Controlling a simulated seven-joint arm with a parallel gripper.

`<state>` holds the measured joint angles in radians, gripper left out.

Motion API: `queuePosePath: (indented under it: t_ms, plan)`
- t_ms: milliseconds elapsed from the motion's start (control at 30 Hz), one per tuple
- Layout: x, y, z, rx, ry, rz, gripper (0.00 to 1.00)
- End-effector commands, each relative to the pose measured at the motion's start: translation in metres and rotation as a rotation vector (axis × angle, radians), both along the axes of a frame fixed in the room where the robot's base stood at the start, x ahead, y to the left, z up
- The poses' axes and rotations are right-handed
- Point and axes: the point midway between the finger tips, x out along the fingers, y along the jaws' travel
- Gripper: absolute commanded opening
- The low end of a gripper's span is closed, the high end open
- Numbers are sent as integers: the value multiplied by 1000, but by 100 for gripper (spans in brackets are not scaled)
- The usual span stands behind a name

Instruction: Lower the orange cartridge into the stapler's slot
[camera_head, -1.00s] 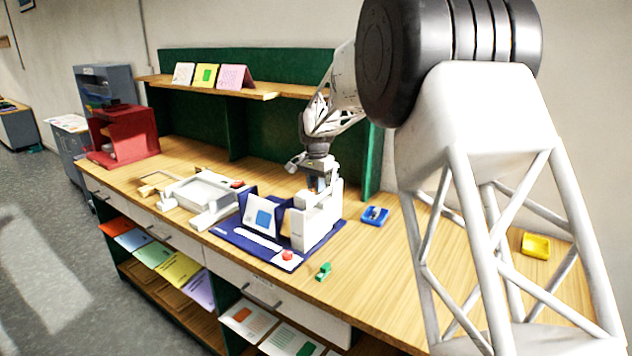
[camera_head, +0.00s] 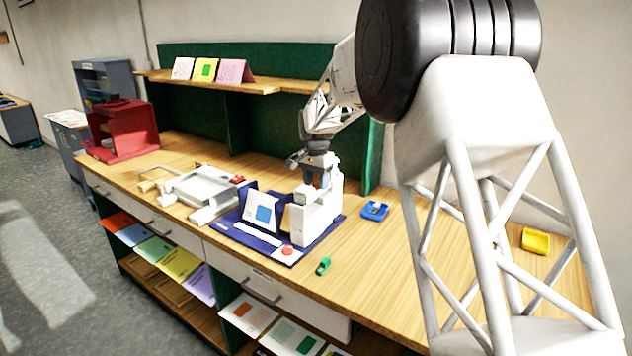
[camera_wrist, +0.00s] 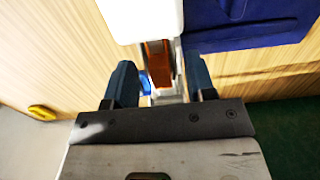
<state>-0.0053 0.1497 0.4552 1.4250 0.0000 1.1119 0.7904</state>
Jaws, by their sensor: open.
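The white stapler (camera_head: 318,218) stands on the dark blue mat (camera_head: 262,241) on the wooden bench. My gripper (camera_head: 320,184) is directly above the stapler, pointing down. In the wrist view my gripper (camera_wrist: 160,80) is open, with one dark blue finger on each side of the orange cartridge (camera_wrist: 158,62). The cartridge lies between white edges of the stapler, apparently in its slot. How deep it sits cannot be told. Gaps show between the cartridge and both fingers. The cartridge is not clearly visible in the head view.
A blue tray (camera_head: 374,211) is right of the stapler, and a yellow tray (camera_head: 536,241) further right. A small green object (camera_head: 323,266) lies near the front edge. A white device (camera_head: 203,188) and a red stand (camera_head: 122,132) are to the left. Bench between the trays is clear.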

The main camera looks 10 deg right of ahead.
Motion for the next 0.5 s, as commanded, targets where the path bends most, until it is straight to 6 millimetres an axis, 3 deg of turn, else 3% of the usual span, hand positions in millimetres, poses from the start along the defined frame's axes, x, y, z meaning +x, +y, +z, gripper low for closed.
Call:
queuePosePath:
  t_ms: [267,500]
  plan:
    - [0,0,6,0,-1,0,50]
    - [0,0,29,0,-1,0,50]
